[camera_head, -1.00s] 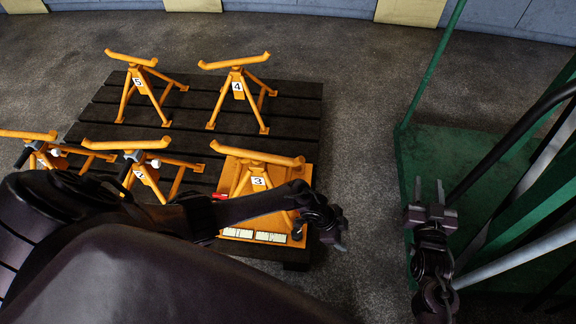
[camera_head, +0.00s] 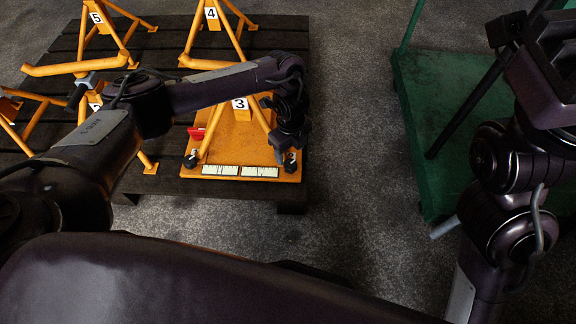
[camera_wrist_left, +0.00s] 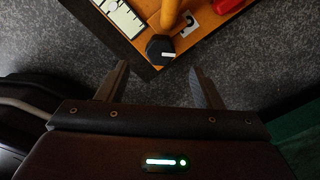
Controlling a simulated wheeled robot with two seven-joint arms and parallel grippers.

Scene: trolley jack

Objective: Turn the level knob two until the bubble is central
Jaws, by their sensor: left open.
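An orange stand marked 3 (camera_head: 240,140) has an orange base plate with white level strips (camera_head: 240,171) along its front edge. A black knob (camera_head: 291,161) is at the plate's front right corner, and another black knob (camera_head: 191,160) is at the front left. My left gripper (camera_head: 280,150) is over the front right corner, open. In the left wrist view a black knob with a white mark (camera_wrist_left: 160,48) lies just beyond the gap between the open fingers (camera_wrist_left: 158,69), not gripped. The bubble is too small to make out. My right gripper is not visible; only arm links show at right.
A dark slatted pallet (camera_head: 160,180) bears the plate and other orange stands, marked 4 (camera_head: 211,13) and 5 (camera_head: 96,17). A red part (camera_head: 196,132) sits on the plate's left. A green platform (camera_head: 440,110) stands right. Grey floor lies between.

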